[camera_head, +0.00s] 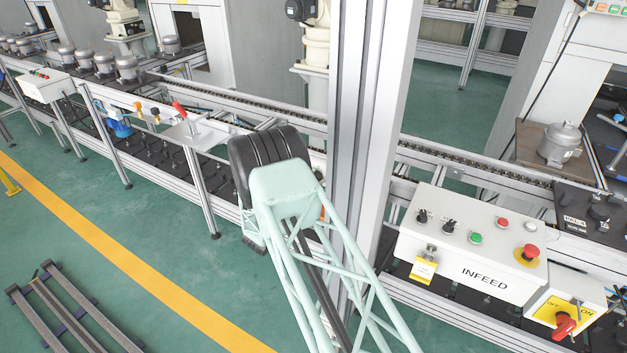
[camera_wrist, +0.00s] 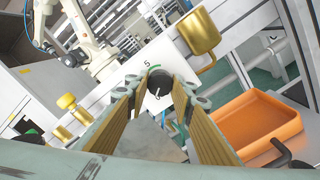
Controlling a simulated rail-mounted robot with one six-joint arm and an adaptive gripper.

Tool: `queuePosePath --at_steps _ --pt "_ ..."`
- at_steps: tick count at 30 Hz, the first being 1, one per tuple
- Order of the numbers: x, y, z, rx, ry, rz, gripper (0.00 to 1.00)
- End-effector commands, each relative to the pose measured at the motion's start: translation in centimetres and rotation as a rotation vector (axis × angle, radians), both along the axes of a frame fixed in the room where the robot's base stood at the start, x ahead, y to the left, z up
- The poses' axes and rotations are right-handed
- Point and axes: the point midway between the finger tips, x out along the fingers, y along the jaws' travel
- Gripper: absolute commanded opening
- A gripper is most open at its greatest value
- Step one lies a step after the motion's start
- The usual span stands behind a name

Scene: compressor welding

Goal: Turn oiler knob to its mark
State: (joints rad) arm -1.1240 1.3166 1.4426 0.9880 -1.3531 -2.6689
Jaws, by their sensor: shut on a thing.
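In the wrist view the black oiler knob (camera_wrist: 159,82) sits on a white dial plate (camera_wrist: 137,68) with printed digits and a green arc at its upper edge. A pale pointer line shows on the knob's face, toward its lower part. My gripper (camera_wrist: 159,90) has its two fingers, with ribbed gold-brown pads, on either side of the knob, shut on it. The fingers cover part of the dial, so I cannot tell how the pointer lines up with a mark. In the head view my own arm hides the gripper and knob.
In the wrist view an orange tray (camera_wrist: 262,122) lies right of the fingers and a brass cup-shaped part (camera_wrist: 198,35) is above right. In the head view an INFEED panel (camera_head: 470,245) stands at right, beyond an upright post (camera_head: 365,130). A conveyor line runs behind.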

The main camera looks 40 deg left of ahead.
Motion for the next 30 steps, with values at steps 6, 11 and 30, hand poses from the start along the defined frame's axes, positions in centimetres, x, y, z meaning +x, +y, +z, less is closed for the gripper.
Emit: queuePosePath --at_steps 6,11,30 --pt "0.01 -0.01 0.03 -0.122 -0.021 0.000 0.12" --pt "0.01 -0.01 0.01 -0.178 -0.031 0.000 0.12" --pt "0.01 -0.01 -0.01 -0.213 -0.037 0.000 0.28"
